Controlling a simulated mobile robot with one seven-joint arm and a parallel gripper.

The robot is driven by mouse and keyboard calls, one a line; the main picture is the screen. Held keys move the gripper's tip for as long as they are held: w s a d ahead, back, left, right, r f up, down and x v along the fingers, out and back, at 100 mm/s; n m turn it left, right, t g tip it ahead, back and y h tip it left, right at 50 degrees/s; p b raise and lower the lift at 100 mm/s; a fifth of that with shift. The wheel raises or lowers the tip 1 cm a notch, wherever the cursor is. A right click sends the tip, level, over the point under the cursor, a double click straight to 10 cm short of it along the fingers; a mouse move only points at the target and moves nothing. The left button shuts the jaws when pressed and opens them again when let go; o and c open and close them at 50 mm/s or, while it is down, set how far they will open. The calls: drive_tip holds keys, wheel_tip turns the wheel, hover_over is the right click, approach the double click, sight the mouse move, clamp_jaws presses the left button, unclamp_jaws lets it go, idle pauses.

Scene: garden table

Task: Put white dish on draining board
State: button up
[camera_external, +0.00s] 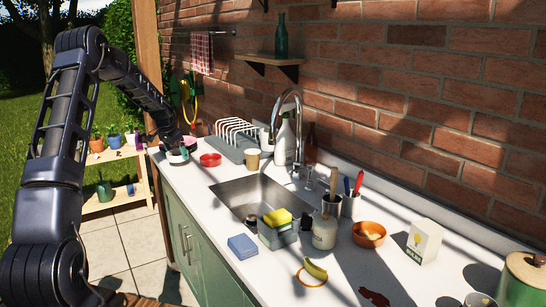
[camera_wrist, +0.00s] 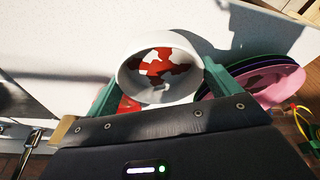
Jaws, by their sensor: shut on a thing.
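The white dish (camera_wrist: 128,76) is round, with red patches showing inside it. It sits between the two green fingers of my gripper (camera_wrist: 160,84) in the wrist view, and the gripper is shut on it. In the external view my gripper (camera_external: 177,153) is at the far left end of the counter, and the dish is small and partly hidden there. I cannot tell whether it touches the counter. The draining board (camera_external: 231,154) is grey, with a white rack (camera_external: 237,129) on it, to the right of my gripper near the wall.
A red dish (camera_external: 210,159) stands between my gripper and the draining board. A beige cup (camera_external: 252,159) stands in front of the board. The sink (camera_external: 255,194) and tap (camera_external: 289,105) are further right.

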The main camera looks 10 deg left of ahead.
drive_tip(key=shift+f, duration=1.3)
drive_tip(key=shift+f, duration=0.15)
drive_tip(key=o, duration=0.8)
